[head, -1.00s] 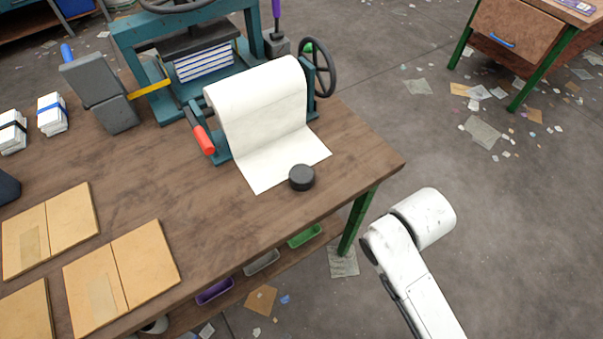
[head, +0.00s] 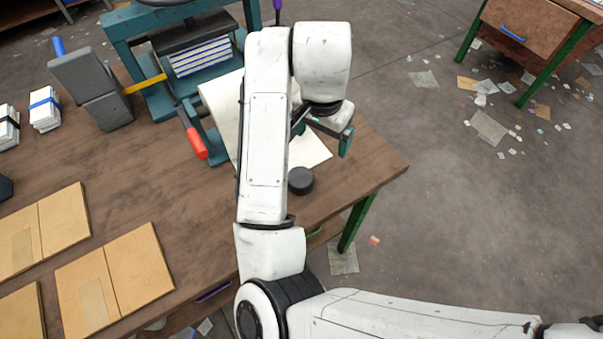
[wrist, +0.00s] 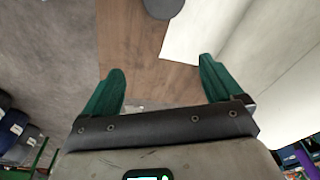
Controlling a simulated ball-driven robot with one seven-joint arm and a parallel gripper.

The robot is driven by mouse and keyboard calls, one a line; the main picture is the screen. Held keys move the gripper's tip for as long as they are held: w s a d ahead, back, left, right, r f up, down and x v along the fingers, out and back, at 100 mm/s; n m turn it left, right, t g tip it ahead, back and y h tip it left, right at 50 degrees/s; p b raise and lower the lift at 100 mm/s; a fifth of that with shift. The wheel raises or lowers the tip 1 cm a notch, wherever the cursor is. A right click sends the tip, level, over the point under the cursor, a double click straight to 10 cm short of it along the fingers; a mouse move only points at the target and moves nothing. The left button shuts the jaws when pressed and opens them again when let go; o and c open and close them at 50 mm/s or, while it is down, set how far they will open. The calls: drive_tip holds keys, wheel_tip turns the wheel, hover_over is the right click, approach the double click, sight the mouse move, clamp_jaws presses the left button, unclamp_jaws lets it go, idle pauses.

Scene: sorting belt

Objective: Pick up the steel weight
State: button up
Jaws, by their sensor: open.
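The steel weight (head: 300,180) is a short dark round puck. It sits on the wooden table at the lower edge of the white paper sheet (head: 312,153). In the wrist view, part of the weight (wrist: 162,7) shows at the top edge, beyond the fingertips and roughly midway between them. My gripper (head: 325,136) has teal fingers and hangs above the table's right end, just up and right of the weight in the head view. In the wrist view, my gripper (wrist: 160,72) is open with nothing between its fingers.
A red-handled lever (head: 196,144) stands left of the paper. Brown folders (head: 115,275) lie on the table's left front (head: 180,200). The table's right corner is clear, with open floor beyond.

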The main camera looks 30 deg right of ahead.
drive_tip(key=a+g+y, duration=0.1)
drive_tip(key=a, duration=0.4)
drive_tip(key=b, duration=0.1)
hover_over(300, 176)
drive_tip(key=shift+m, duration=0.3)
wheel_tip(300, 176, down, 6)
drive_tip(key=shift+w+r, duration=0.1)
drive_tip(key=shift+r, duration=0.1)
drive_tip(key=shift+s+f, duration=0.2)
drive_tip(key=shift+f, duration=2.4)
drive_tip(key=shift+c, duration=0.3)
drive_tip(key=shift+r, duration=0.1)
drive_tip(key=c, duration=1.6)
